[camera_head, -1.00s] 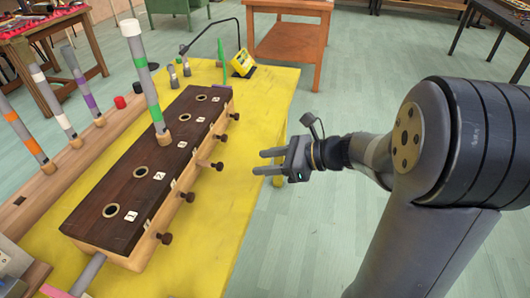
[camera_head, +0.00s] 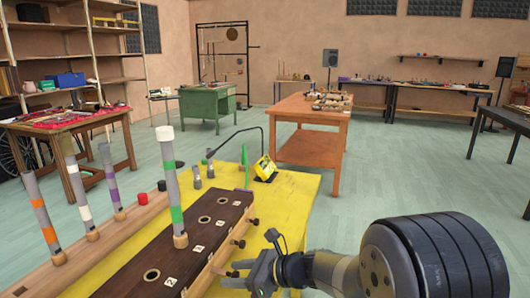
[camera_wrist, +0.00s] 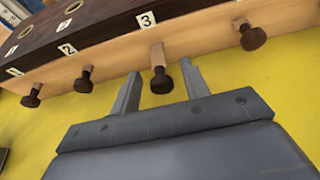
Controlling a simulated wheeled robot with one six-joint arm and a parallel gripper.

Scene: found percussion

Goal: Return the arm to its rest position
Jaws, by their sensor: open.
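My gripper (camera_head: 241,275) is open and empty at the right side of the dark wooden box (camera_head: 140,259), low in the head view. In the wrist view its two fingers (camera_wrist: 160,92) point toward the box's front (camera_wrist: 125,68), near a dark knob (camera_wrist: 162,85) under the label 3. I cannot tell whether a finger touches the knob. A grey tube with a white top and a green band (camera_head: 173,190) stands upright in a hole of the box. My arm comes in from the lower right.
The yellow table (camera_head: 293,197) carries the box, a yellow device (camera_head: 265,168) and a rack (camera_head: 75,257) of banded tubes at left. An orange wooden table (camera_head: 312,147) and a green desk (camera_head: 208,105) stand behind. Open floor (camera_head: 400,170) lies to the right.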

